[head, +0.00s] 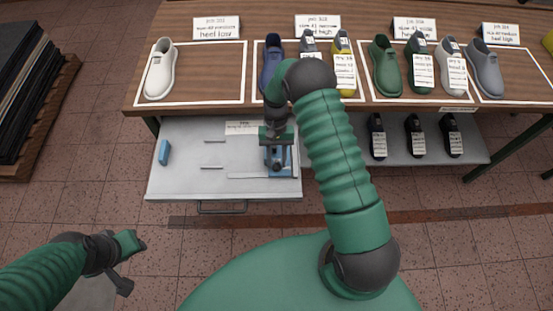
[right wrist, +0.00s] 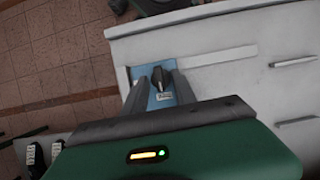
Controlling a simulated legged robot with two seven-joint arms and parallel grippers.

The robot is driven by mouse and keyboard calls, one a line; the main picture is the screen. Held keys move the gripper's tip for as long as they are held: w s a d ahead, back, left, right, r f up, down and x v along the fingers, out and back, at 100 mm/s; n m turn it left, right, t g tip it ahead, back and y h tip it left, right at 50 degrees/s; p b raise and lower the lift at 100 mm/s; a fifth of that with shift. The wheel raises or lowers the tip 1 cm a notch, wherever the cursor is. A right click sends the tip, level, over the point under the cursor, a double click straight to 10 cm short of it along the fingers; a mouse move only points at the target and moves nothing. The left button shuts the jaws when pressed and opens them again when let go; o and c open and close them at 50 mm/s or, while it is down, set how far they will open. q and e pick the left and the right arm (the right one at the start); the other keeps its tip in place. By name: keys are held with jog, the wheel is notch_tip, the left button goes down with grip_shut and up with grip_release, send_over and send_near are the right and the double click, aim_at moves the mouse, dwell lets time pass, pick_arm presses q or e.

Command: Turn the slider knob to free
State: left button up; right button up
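The slider (head: 284,171) is a blue block at the right end of the white drawer (head: 180,180). In the right wrist view the blue block (right wrist: 149,100) carries a dark, pointed knob (right wrist: 161,78), with a small white label below it that I cannot read. My right gripper (head: 278,158) is above the block, pointing down. In the right wrist view its two fingers (right wrist: 159,85) are apart, one on each side of the knob, with gaps beside it. My left gripper (head: 131,264) is at the lower left, far from the slider; its finger opening is unclear.
A wooden table (head: 260,94) above the drawer holds several shoe lasts and labels. A small blue block (head: 164,152) lies at the drawer's left. Dark lasts stand on a grey shelf (head: 395,151) at the right. The tiled floor in front is clear.

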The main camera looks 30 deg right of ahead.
jog(key=b+v, duration=0.1)
jog(key=v, duration=1.5)
jog(key=shift+d+r, duration=0.2)
jog(key=shift+r, duration=0.2)
jog(key=shift+w, duration=0.1)
